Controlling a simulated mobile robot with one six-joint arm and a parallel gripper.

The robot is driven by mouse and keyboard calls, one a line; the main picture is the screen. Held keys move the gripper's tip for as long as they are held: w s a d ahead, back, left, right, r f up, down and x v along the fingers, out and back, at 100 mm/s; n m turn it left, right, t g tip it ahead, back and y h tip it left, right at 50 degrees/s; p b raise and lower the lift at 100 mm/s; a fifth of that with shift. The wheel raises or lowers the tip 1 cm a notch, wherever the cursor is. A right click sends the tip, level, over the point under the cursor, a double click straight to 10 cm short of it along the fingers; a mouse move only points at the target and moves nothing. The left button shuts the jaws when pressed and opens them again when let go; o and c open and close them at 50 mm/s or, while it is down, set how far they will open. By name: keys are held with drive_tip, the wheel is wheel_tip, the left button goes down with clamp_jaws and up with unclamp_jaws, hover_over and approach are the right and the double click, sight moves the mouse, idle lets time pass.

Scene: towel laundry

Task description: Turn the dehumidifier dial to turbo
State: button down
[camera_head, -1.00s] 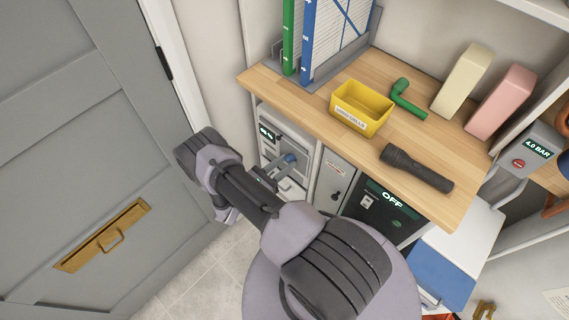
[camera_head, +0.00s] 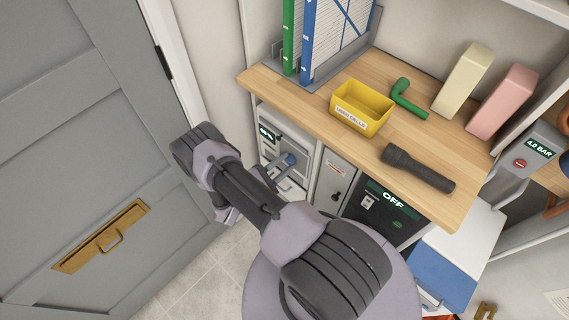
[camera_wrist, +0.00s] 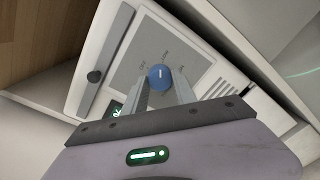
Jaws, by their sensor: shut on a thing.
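The white dehumidifier (camera_head: 268,113) stands in the left bay under the wooden counter, with a small lit display. In the wrist view its grey panel (camera_wrist: 131,58) carries a round blue dial (camera_wrist: 160,76) with a pale pointer line and printed labels around it, too small to read surely. My gripper (camera_wrist: 163,88) is at the dial, its two fingers on either side of it and closed on it. In the head view my gripper (camera_head: 284,166) reaches into the bay, and the blue dial shows at its tips.
A grey cabinet (camera_head: 334,178) and a black unit reading OFF (camera_head: 391,208) stand to the right under the counter (camera_head: 300,105). A yellow bin (camera_head: 361,108), a green pipe elbow (camera_head: 404,97) and a flashlight (camera_head: 417,167) lie on top. A grey door (camera_head: 75,130) is at left.

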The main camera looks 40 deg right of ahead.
drive_tip(key=m, duration=0.7)
drive_tip(key=shift+s+m+t+p, duration=0.1)
drive_tip(key=shift+m+t+p, duration=0.2)
drive_tip(key=shift+m, duration=0.1)
drive_tip(key=m, duration=0.6)
drive_tip(key=shift+m+t+p, duration=0.3)
drive_tip(key=shift+m+p, duration=0.1)
drive_tip(key=m, duration=0.3)
drive_tip(key=shift+m, duration=0.3)
drive_tip(key=m+p, duration=0.1)
drive_tip(key=m, duration=0.2)
drive_tip(key=shift+m, duration=0.3)
drive_tip(key=m, duration=0.4)
drive_tip(key=shift+s+h+p, duration=0.1)
drive_tip(key=shift+h+p, duration=0.2)
drive_tip(key=shift+p, duration=0.1)
drive_tip(key=shift+m, duration=1.8)
drive_tip(key=shift+m+p, duration=0.3)
